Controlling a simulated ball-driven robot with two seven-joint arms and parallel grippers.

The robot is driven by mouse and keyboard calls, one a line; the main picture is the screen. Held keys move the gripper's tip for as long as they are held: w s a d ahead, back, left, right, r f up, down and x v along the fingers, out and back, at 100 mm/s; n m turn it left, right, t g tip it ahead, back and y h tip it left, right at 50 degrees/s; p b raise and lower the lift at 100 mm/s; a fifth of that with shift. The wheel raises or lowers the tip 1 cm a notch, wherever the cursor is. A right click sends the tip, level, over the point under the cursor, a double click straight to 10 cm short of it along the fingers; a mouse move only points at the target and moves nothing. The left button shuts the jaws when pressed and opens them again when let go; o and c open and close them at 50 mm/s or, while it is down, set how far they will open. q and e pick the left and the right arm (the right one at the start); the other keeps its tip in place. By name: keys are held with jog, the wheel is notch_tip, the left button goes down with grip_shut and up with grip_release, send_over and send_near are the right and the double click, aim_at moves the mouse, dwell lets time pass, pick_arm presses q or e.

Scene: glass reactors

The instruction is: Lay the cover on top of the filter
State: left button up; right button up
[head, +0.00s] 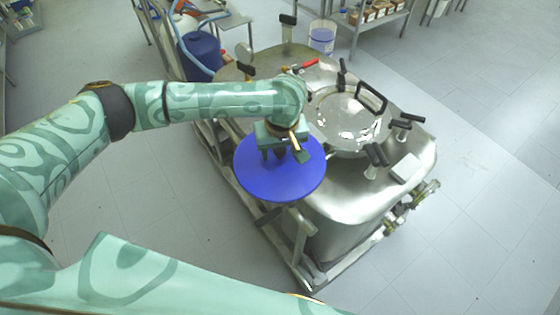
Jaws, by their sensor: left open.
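A round steel lid (348,122) with a black bar handle sits on the steel tank (345,200), which looks like the filter housing. A flat blue disc (265,182) is at the tank's near left side. I cannot tell whether the lid or the disc is the cover. My left gripper (283,152) is open and points down over the far part of the blue disc, hiding some of it. I cannot tell whether its fingertips touch the disc. The lid is to the right of my left gripper. My right gripper is not in view.
Black-handled clamps (374,158) stand around the lid, and a red-handled valve (305,65) is behind it. A blue drum (200,55) and a clear bucket (322,38) stand behind the tank. Open tiled floor (480,130) lies to the right.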

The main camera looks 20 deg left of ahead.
pick_arm(q)
grip_shut()
